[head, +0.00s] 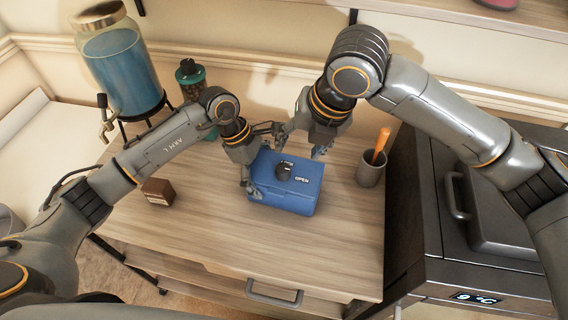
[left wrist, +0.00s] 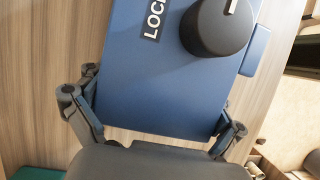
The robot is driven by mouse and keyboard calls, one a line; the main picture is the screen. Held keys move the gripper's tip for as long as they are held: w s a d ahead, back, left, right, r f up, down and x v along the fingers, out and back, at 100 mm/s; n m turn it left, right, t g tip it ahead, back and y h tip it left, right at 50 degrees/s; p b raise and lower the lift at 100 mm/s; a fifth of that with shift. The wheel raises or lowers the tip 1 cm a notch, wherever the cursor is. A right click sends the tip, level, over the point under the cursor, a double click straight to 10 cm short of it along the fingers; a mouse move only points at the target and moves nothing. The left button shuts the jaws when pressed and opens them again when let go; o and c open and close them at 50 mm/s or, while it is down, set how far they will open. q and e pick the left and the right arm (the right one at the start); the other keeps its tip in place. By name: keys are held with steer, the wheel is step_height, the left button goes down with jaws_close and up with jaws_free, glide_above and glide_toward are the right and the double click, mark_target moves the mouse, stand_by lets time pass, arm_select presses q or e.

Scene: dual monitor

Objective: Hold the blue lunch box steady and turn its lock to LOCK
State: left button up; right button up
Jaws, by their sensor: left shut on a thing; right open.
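The blue lunch box (head: 281,202) stands on the wooden cabinet top. A round black lock knob (head: 284,170) sits on its lid, with a LOCK label behind it and an OPEN label (head: 302,179) to its right. My left gripper (head: 258,158) is shut on the box's left end, one finger on each side. In the left wrist view its fingers (left wrist: 156,122) clasp the box (left wrist: 150,100); the knob (left wrist: 218,28) shows a white mark near the top edge, away from the LOCK label (left wrist: 154,20). My right gripper (head: 303,149) is open and empty, above the box's back edge.
A grey cup (head: 370,172) with an orange-handled thing stands right of the box. A small brown box (head: 158,191) lies at left. A dark appliance (head: 436,212) is at right. The cabinet top's front is clear.

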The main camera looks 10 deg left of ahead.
mark_target(284, 167)
steer(key=a+f+m, duration=0.1)
steer(key=f+m, duration=0.2)
steer(key=m, duration=0.4)
steer(key=w+a+f+m, duration=0.1)
steer(key=f+m, duration=0.2)
steer(key=m, duration=0.5)
steer(key=w+a+f+m+g+y, duration=0.1)
steer(key=f+m, duration=0.2)
steer(key=m, duration=0.5)
steer(key=shift+f, duration=0.3)
steer(key=c, duration=1.1)
jaws_close()
